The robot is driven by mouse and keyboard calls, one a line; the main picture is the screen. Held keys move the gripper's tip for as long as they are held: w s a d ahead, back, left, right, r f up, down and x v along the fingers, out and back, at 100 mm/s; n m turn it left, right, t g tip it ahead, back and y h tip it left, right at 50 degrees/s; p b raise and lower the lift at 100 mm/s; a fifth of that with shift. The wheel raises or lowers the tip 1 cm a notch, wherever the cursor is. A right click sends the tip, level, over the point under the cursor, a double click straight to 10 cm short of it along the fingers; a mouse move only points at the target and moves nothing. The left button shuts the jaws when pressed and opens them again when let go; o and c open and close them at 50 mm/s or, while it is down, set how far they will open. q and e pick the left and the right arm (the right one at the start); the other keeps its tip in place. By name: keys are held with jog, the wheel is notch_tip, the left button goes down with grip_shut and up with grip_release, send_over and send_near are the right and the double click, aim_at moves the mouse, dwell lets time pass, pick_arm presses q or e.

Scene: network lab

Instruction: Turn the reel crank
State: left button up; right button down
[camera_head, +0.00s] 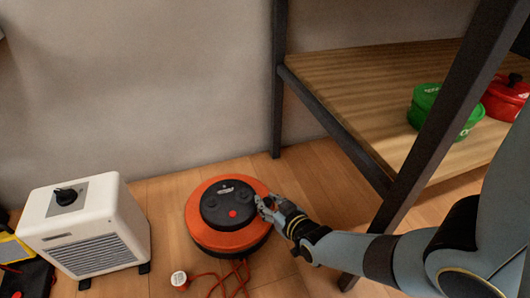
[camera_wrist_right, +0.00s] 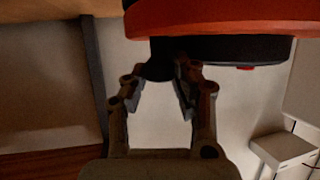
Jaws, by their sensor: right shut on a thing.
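The cable reel (camera_head: 196,228) is a round orange drum lying flat on the wooden floor, with a black disc (camera_head: 222,205) on top carrying a red button. My right gripper (camera_head: 264,203) reaches in from the right at the edge of the black disc. In the right wrist view the reel's orange body (camera_wrist_right: 225,18) is at the top, with a dark crank knob (camera_wrist_right: 158,66) sticking out below it. There my right gripper (camera_wrist_right: 158,82) has its fingertips shut on that knob from both sides. In the head view the gripper hides the knob. My left gripper is out of view.
A white heater (camera_head: 96,235) stands on the floor at the left. A red cord with a plug (camera_head: 178,279) lies in front of the reel.

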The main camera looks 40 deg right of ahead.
jog(key=c, duration=1.3)
grip_release()
jog(key=shift+s+d, duration=0.1)
jog(key=shift+d, duration=0.05)
jog(key=shift+c, duration=0.2)
jog(key=v, duration=1.2)
jog(key=shift+f, duration=0.1)
